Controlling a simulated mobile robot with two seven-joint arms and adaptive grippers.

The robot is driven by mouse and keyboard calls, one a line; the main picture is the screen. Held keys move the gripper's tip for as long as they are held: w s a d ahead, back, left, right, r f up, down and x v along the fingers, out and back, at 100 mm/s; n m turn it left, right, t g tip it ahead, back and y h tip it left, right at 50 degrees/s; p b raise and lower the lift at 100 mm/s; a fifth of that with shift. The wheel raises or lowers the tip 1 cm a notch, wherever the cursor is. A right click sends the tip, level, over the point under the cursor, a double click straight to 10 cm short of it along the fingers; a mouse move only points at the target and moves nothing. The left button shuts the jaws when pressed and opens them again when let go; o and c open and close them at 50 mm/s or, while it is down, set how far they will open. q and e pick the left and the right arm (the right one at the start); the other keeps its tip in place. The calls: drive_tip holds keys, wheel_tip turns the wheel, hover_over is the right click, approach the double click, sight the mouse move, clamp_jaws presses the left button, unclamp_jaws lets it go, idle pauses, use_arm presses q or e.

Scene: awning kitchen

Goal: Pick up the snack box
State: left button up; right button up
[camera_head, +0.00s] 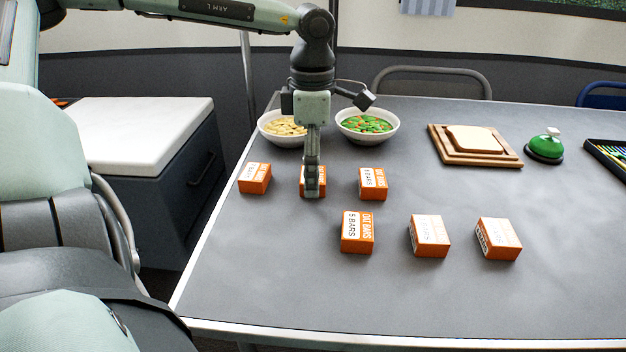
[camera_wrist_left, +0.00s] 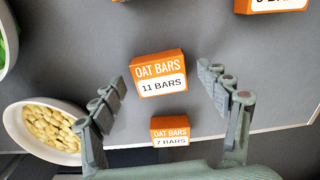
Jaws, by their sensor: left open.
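Several orange and white oat bar snack boxes stand on the grey table. The back row has a left box (camera_head: 254,178), a middle box (camera_head: 321,174) and a right box (camera_head: 373,184). The front row has a left box (camera_head: 357,232), a middle box (camera_head: 429,236) and a right box (camera_head: 498,238). My left gripper (camera_head: 312,190) points down over the back middle box and partly hides it. In the left wrist view its open fingers (camera_wrist_left: 163,80) are on either side of the "11 BARS" box (camera_wrist_left: 158,76). A "7 BARS" box (camera_wrist_left: 170,131) sits lower there. My right gripper is out of view.
A bowl of pale pieces (camera_head: 283,129) and a bowl of green and orange pieces (camera_head: 367,127) stand behind the boxes. A wooden board (camera_head: 452,154) with bread and a green bell (camera_head: 545,147) are at the back right. The table's front right is clear.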

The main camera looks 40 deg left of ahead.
use_arm(q)
drive_tip(key=shift+c, duration=0.3)
drive_tip(key=c, duration=1.2)
drive_tip(key=shift+r, duration=0.1)
